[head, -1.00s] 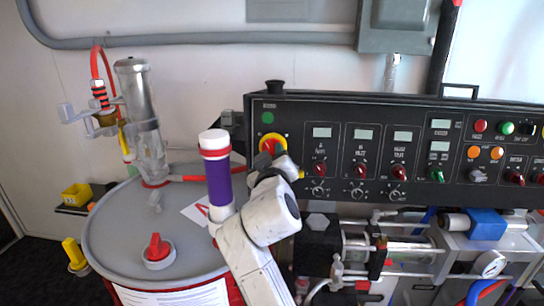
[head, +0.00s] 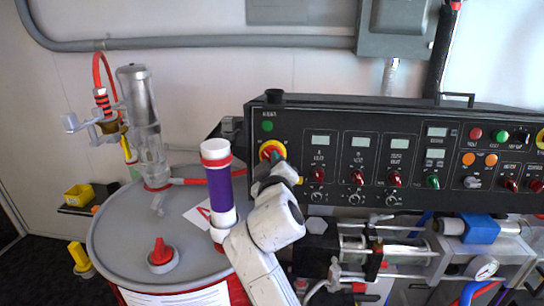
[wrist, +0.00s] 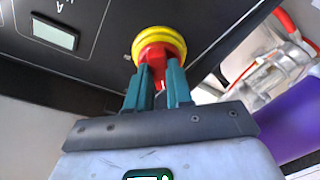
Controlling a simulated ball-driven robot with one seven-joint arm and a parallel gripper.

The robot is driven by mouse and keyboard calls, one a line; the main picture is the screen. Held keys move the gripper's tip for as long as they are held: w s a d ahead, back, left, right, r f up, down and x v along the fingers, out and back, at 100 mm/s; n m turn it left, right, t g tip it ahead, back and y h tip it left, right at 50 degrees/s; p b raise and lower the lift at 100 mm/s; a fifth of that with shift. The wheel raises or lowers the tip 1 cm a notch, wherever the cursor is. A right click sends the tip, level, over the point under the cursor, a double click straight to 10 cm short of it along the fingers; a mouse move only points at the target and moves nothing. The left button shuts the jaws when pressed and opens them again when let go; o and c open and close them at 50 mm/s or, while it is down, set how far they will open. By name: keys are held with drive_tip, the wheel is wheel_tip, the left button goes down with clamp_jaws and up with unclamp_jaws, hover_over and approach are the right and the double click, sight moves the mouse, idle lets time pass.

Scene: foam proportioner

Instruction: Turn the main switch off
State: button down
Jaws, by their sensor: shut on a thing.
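The main switch (head: 269,149) is a red rotary handle on a yellow round plate, at the left end of the black control panel (head: 330,103). In the wrist view the main switch (wrist: 159,45) sits straight ahead, with its red handle between my fingers. My gripper (wrist: 158,80) has two teal fingers shut on the red handle. In the head view my gripper (head: 277,158) is mostly hidden behind my own white wrist, and only a bit of it shows at the switch.
A green light (head: 267,126) sits above the switch. Displays and red knobs (head: 318,174) line the panel to the right. A grey drum (head: 110,235) with a red-capped bung stands at left, and a clear pump tube rises from it. Pump hardware (head: 385,245) lies below the panel.

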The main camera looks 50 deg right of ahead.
drive_tip(key=c, duration=1)
unclamp_jaws()
drive_tip(key=b+v, duration=0.2)
drive_tip(key=v, duration=0.8)
drive_tip(key=shift+s+a, duration=0.25)
drive_tip(key=shift+a, duration=0.05)
